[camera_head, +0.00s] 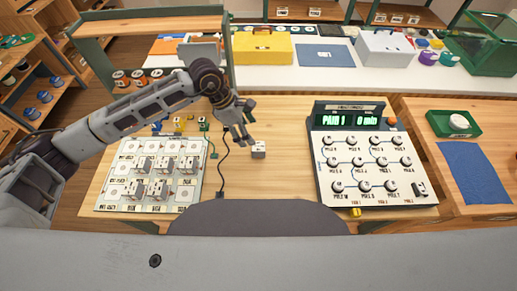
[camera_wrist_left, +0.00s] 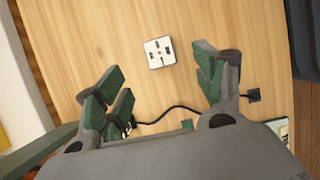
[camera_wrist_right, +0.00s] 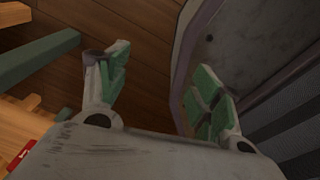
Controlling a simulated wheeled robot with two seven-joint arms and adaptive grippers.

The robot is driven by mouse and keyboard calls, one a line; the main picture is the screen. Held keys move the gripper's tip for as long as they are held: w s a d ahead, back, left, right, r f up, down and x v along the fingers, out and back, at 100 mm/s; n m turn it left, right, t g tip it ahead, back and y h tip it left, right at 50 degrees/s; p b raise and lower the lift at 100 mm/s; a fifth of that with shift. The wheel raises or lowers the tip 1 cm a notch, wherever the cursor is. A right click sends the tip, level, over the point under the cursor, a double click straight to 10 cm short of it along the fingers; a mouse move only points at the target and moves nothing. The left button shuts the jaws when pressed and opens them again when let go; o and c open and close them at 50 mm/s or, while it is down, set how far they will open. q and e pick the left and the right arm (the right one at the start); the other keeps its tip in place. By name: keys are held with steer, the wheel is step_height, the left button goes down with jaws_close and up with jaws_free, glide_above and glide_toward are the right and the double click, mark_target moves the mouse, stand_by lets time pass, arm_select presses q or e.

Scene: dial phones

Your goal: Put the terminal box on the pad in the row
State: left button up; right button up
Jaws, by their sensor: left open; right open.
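A small white terminal box (camera_head: 258,149) with dark slots on its top stands alone on the wooden table, between the two boards. It also shows in the left wrist view (camera_wrist_left: 159,52), beyond the fingertips. My left gripper (camera_head: 244,122) is open and empty, just above and to the left of the box. A white board (camera_head: 107,191) with rows of pads lies on the left of the table. Several similar boxes stand on its middle and right pads; some pads are bare. My right gripper (camera_wrist_right: 160,72) is open and empty, away from the table top, and hidden in the head view.
A black cable (camera_head: 224,165) runs across the table beside the board. A dial panel (camera_head: 372,170) with a lit green display (camera_head: 347,119) stands on the right. A green rack frame (camera_head: 95,65) rises behind my left arm. The table is clear around the box.

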arm_select(q)
glide_above(258, 146)
steer(key=a, duration=0.2)
step_height(258, 146, down, 4)
steer(key=shift+f, duration=0.1)
steer(key=shift+d+f, duration=0.1)
steer(key=shift+f, duration=0.2)
steer(key=shift+d+f, duration=0.15)
steer(key=shift+f, duration=0.2)
steer(key=shift+f+p, duration=0.2)
steer(key=shift+p, duration=0.15)
steer(key=shift+d+f, duration=0.25)
steer(key=shift+f, duration=0.35)
steer(key=shift+p+x, duration=0.45)
steer(key=shift+x, duration=0.55)
steer(key=shift+f, duration=0.4)
steer(key=shift+d+f, duration=0.2)
steer(key=shift+f, duration=0.15)
arm_select(e)
steer(key=shift+s+a+r, duration=0.4)
steer(key=shift+s+a, duration=0.2)
steer(key=shift+s, duration=0.05)
steer(key=shift+s+a+r, duration=0.35)
steer(key=shift+s+a, duration=0.2)
steer(key=shift+s, duration=0.05)
steer(key=shift+w, duration=0.35)
arm_select(q)
steer(key=c, duration=1.2)
arm_select(e)
steer(key=shift+w+d, duration=0.1)
